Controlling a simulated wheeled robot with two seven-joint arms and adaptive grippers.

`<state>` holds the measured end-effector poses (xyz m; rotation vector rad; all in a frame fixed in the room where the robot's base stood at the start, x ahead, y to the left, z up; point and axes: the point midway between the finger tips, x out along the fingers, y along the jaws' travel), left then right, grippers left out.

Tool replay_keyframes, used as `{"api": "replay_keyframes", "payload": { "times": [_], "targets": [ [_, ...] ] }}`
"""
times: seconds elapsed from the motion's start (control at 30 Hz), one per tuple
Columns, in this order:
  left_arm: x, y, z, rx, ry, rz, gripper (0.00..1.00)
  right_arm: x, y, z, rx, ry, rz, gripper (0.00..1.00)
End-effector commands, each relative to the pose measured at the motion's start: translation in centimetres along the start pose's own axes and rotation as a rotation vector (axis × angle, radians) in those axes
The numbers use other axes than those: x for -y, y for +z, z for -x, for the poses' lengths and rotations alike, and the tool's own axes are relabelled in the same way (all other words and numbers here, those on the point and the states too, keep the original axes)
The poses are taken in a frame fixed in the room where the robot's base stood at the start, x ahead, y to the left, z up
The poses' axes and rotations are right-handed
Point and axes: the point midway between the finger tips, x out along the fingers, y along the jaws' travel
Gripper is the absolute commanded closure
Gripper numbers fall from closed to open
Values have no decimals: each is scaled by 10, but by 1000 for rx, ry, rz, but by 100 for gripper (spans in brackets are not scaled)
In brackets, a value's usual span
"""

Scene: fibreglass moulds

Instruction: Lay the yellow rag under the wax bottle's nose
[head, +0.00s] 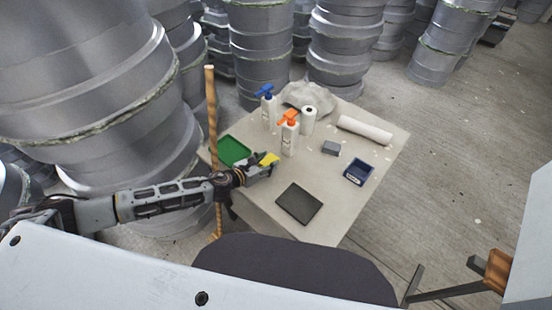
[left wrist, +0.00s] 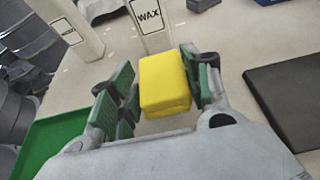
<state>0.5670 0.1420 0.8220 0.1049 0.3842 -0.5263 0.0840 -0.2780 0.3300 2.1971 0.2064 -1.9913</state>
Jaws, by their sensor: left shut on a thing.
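The yellow rag (head: 269,159) is a folded block in my left gripper (head: 262,170), over the table's left front part. In the left wrist view the rag (left wrist: 165,82) sits between the green finger pads of the left gripper (left wrist: 160,90), which is shut on it. The wax bottle (head: 290,140) is white with an orange spray head and stands upright just behind the gripper. Its nose points to the left and front. In the left wrist view the bottle (left wrist: 150,20) shows its WAX label straight ahead, its top cut off. My right gripper is out of view.
A blue-headed bottle (head: 268,107) and a white roll (head: 308,121) stand behind. A green tray (head: 233,150) lies left, a dark flat pad (head: 299,203) in front, a grey block (head: 331,148) and blue box (head: 359,172) right. A wooden pole (head: 212,120) stands at the left edge.

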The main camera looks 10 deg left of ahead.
Motion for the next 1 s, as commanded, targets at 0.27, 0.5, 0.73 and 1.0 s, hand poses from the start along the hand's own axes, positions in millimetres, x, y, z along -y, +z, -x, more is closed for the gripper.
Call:
{"api": "replay_keyframes", "payload": {
  "times": [0.27,0.5,0.73,1.0],
  "targets": [
    [0,16,-34,3,1,2,74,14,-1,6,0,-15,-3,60],
    [0,22,-51,0,1,0,74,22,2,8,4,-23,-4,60],
    [0,22,-52,1,1,0,74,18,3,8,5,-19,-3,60],
    [0,14,-55,-1,0,2,74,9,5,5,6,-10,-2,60]
  ]
}}
